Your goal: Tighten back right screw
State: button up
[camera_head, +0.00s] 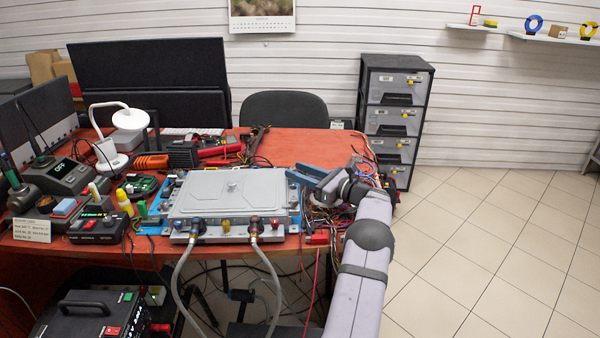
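A grey metal unit with a flat lid (232,191) lies on the red bench, with fittings along its front edge. Two grey hoses run down from its front, a left hose (178,275) and a right hose (270,275). My gripper (294,174), with blue fingers, is at the unit's back right corner. The fingers point left, over or beside that corner; I cannot tell whether they touch it. The back right screw is not discernible, being too small or hidden by the fingers. Whether the fingers are open or shut does not show clearly.
Loose coloured wires (330,218) crowd the bench right of the unit, under my arm. A white lamp (112,150), a soldering station (58,172) and small tools stand to the left. A drawer cabinet (392,118) stands behind. The bench's back right (310,148) is fairly clear.

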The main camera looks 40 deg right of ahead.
grip_shut()
jog(key=shift+a+r+m+h, duration=0.1)
jog(key=shift+r+m+h, duration=0.1)
jog(key=shift+m+h, duration=0.4)
jog(key=shift+a+m+h, duration=0.2)
jog(key=shift+m+h, duration=0.7)
jog(key=shift+h, duration=0.8)
jog(key=shift+f, duration=0.1)
grip_release()
jog(key=shift+s, duration=0.15)
